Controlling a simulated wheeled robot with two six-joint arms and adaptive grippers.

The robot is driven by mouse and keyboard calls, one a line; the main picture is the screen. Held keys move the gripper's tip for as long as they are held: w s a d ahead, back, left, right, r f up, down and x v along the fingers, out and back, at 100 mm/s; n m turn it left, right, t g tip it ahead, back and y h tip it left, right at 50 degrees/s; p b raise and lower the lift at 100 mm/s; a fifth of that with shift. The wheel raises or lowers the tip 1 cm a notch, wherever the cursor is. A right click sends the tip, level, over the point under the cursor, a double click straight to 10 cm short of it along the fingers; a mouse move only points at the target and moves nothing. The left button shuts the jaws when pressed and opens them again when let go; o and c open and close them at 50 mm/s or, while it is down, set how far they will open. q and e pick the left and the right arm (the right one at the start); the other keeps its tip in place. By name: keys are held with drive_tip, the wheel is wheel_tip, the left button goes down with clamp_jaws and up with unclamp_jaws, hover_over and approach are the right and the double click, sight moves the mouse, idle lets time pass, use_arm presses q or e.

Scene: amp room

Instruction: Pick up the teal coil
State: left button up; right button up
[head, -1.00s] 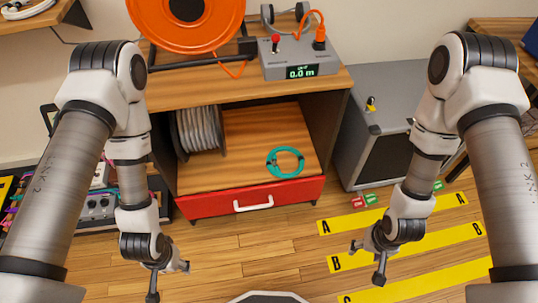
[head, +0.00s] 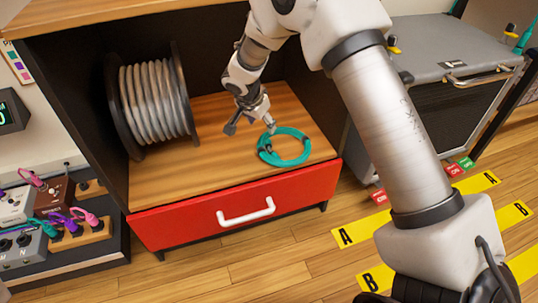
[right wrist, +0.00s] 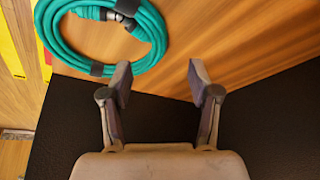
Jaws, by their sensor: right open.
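The teal coil (head: 284,160) lies flat on the wooden shelf above the red drawer in the head view. It also shows in the right wrist view (right wrist: 58,54), at the upper left, with dark ties and a metal connector. My right gripper (head: 252,124) is just behind and left of the coil in the head view. In the right wrist view the right gripper (right wrist: 158,84) has its fingers apart with nothing between them, and the coil lies beyond and left of them. My left gripper is out of view.
A grey cable drum (head: 155,100) stands on the shelf's left. The red drawer (head: 240,205) with a white handle is below. A grey cabinet (head: 450,90) stands right. Pedals (head: 50,215) sit at lower left. The shelf between drum and coil is clear.

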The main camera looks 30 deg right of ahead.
sight(268, 134)
drive_tip(key=b+x, duration=0.1)
drive_tip(key=x, duration=0.1)
drive_tip(key=b+x, duration=0.1)
drive_tip(key=x, duration=0.1)
drive_tip(key=b+x, duration=0.1)
drive_tip(key=x, duration=0.1)
drive_tip(key=shift+s+d+r+b, duration=0.1)
drive_tip(key=shift+s+d+b, duration=0.15)
drive_tip(key=shift+d+b, duration=0.1)
drive_tip(key=shift+w+d+f, duration=0.1)
drive_tip(key=shift+f, duration=0.25)
drive_tip(key=shift+r, duration=0.2)
clamp_jaws()
drive_tip(key=shift+r, duration=0.1)
wheel_tip(268, 134, up, 4)
drive_tip(key=p, duration=0.3)
drive_tip(key=s+a, duration=0.3)
drive_tip(key=s, duration=0.4)
drive_tip(key=s+a, duration=0.3)
drive_tip(key=s, duration=0.4)
drive_tip(key=shift+s+a+r, duration=0.3)
drive_tip(key=shift+a+r, duration=0.05)
drive_tip(key=shift+r, duration=0.05)
